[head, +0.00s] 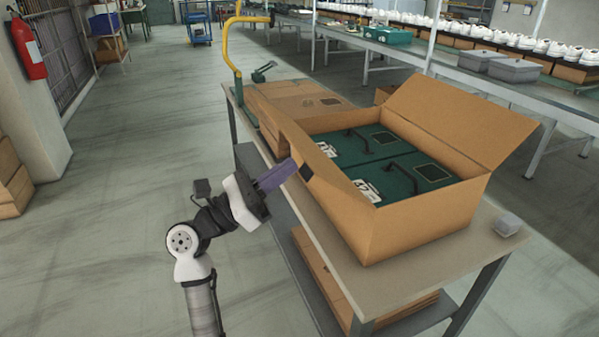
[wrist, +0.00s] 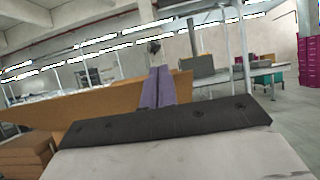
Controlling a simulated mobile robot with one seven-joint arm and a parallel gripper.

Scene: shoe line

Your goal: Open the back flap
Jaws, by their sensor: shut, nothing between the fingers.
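A large open cardboard carton (head: 420,225) stands on the workbench. Inside lie two dark green shoe boxes (head: 365,145) with black handles and white labels. One wide flap (head: 460,120) stands up along the carton's far right side and leans outward. In the wrist view the shut fingers (wrist: 160,73) stand before a brown cardboard face (wrist: 110,103).
Flat cardboard (head: 300,97) lies on the bench behind the carton, beside a yellow curved post (head: 228,45). A small grey block (head: 508,224) sits at the bench's right corner. More cardboard lies on the lower shelf.

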